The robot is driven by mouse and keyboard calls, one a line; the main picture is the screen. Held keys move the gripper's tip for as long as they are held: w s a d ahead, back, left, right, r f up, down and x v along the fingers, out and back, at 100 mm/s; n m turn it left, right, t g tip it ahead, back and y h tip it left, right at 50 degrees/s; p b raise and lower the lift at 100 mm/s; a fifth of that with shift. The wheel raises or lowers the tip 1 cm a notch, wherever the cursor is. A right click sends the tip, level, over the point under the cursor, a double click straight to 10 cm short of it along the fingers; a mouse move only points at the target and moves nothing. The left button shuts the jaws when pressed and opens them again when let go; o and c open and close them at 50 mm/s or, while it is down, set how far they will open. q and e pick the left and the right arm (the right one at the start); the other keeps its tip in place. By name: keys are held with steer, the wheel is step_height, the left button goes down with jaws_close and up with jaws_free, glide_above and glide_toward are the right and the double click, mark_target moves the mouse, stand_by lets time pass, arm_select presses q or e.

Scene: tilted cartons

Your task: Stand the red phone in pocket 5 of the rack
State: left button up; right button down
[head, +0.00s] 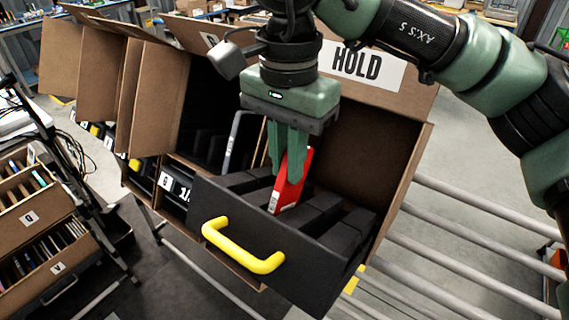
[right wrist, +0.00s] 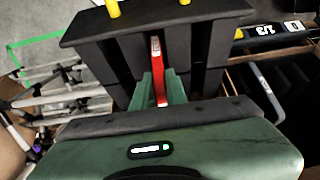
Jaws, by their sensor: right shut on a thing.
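The red phone (head: 291,180) stands tilted in the head view, its lower end down among the black foam dividers of the rack (head: 325,203). The rack is a black drawer-like tray with a yellow handle (head: 243,248), pulled out of a carton. My right gripper (head: 287,172) is shut on the phone from above. In the right wrist view the phone (right wrist: 157,72) shows edge-on between the green fingers (right wrist: 158,92). I cannot tell which numbered pocket it is in, nor whether its lower end touches the bottom. My left gripper is not in view.
The carton (head: 395,160) with a HOLD sign (head: 361,65) stands open behind the rack. More open cartons (head: 160,105) line up to the left. A grey device (head: 235,140) stands in the neighbouring carton. Roller bars (head: 480,235) lie at right; shelved bins (head: 40,215) stand at left.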

steer(key=shift+w+d+r+p, duration=0.35)
steer(key=shift+w+r+p, duration=0.15)
steer(key=shift+r+p, duration=0.55)
steer(key=shift+w+d+r+p, duration=0.45)
steer(key=shift+r+p, duration=0.3)
steer(key=shift+r, duration=0.5)
steer(key=shift+w+d+r+p, duration=0.3)
steer(key=shift+w+r+p, duration=0.25)
steer(key=shift+r+p, duration=0.5)
steer(key=shift+r, duration=0.15)
